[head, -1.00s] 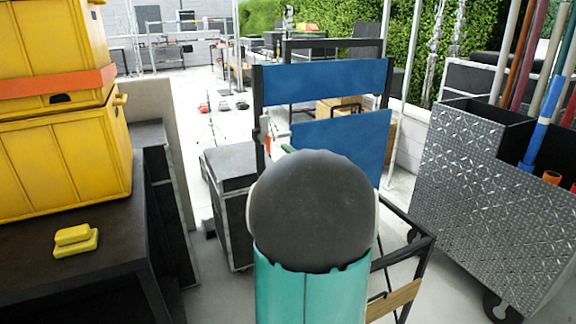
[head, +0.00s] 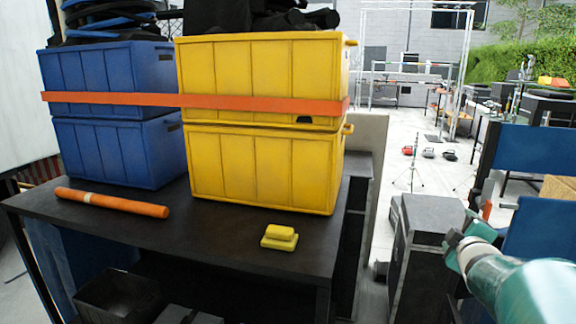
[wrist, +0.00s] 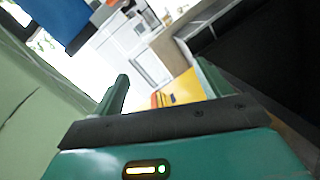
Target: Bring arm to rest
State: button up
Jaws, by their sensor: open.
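My gripper (head: 462,240) is at the right of the head view, at the end of my teal arm, in front of a grey case and a blue chair. In the wrist view its two green fingers (wrist: 163,88) stand apart, with nothing held between them.
A dark table (head: 265,240) on the left bears stacked yellow crates (head: 265,170), blue crates (head: 120,150), an orange roll (head: 112,202) and a small yellow block (head: 279,237). A grey case (head: 428,260) stands right of it. Open pale floor lies behind.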

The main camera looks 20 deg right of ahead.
jog(key=s+a+f+m+g+y, duration=0.1)
jog(key=a+m+g+y, duration=0.1)
jog(key=a, duration=0.9)
jog(key=s+a+f+m+g+y, duration=0.1)
jog(key=a+m+y, duration=0.15)
jog(key=a, duration=0.85)
jog(key=s+a+f+m+g+y, duration=0.1)
jog(key=s+a+f+g+y, duration=0.1)
jog(key=s+a, duration=0.4)
jog(key=s+a+f+m+g+y, duration=0.1)
jog(key=s+a+f+g+y, duration=0.1)
jog(key=s+a, duration=0.4)
jog(key=a+f, duration=0.1)
jog(key=a, duration=0.3)
jog(key=shift+s+a, duration=0.2)
jog(key=shift+a, duration=0.2)
jog(key=shift+d, duration=0.1)
jog(key=c, duration=0.9)
jog(key=shift+d, duration=0.15)
